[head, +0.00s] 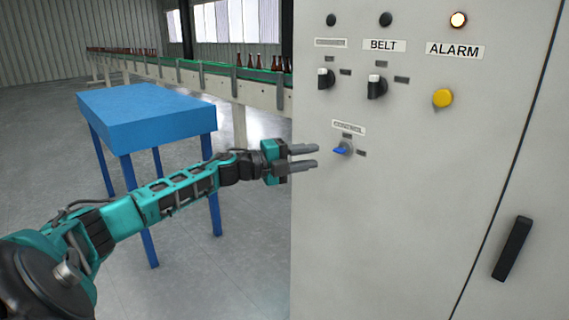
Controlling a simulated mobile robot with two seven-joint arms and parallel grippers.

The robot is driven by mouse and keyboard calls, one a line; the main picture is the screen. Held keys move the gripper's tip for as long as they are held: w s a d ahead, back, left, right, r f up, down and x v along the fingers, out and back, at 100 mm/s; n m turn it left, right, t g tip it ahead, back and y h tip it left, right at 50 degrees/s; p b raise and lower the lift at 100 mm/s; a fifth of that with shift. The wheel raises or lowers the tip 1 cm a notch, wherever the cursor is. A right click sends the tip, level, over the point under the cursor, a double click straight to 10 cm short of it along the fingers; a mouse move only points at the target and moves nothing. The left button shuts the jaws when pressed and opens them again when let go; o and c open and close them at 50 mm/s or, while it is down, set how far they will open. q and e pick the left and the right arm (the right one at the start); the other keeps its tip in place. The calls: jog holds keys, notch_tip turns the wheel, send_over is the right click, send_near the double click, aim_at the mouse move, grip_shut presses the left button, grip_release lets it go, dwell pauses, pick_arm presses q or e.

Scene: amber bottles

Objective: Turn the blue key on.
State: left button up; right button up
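The blue key (341,150) sits in a round switch on the grey cabinet's front, under a label that seems to read CONTROL (348,128). Its blue handle points to the left and a little down. Small dark labels lie above and to the lower right of it. My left gripper (316,157) is open and empty, its two grey fingers pointing right toward the key. The fingertips are a short gap left of the key in the picture; I cannot tell how far they are from the panel. My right gripper is not in view.
The cabinet (400,240) also carries two black knobs, a yellow button (442,98), a lit alarm lamp (458,20) and a black door handle (512,249). A blue table (145,115) stands at the left. Behind it runs a conveyor (200,82) with brown bottles.

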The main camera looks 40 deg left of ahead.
pick_arm(q)
jog(key=shift+b+v, duration=0.5)
jog(key=shift+v, duration=2.45)
jog(key=s+d+f+n+y, duration=0.2)
jog(key=s+d+f+n, duration=0.15)
jog(key=f, duration=0.45)
jog(key=s+d+f+n+y, duration=0.1)
jog(key=s+d+f+n, duration=0.1)
jog(key=d+f+n, duration=0.45)
jog(key=s+d+f+n+y, duration=0.2)
jog(key=d+f, duration=0.1)
jog(key=f, duration=0.6)
jog(key=s+d+f+n+g, duration=0.2)
jog(key=s+d+f+n, duration=0.2)
jog(key=s+d, duration=0.3)
jog(key=s+d+f+n+g+y, duration=0.1)
jog(key=s+d+f+n+g, duration=0.2)
jog(key=s+d+f+n, duration=0.2)
jog(key=s+d+f, duration=0.2)
jog(key=d, duration=0.1)
jog(key=shift+d, duration=0.25)
jog(key=shift+f, duration=0.1)
jog(key=shift+c, duration=0.5)
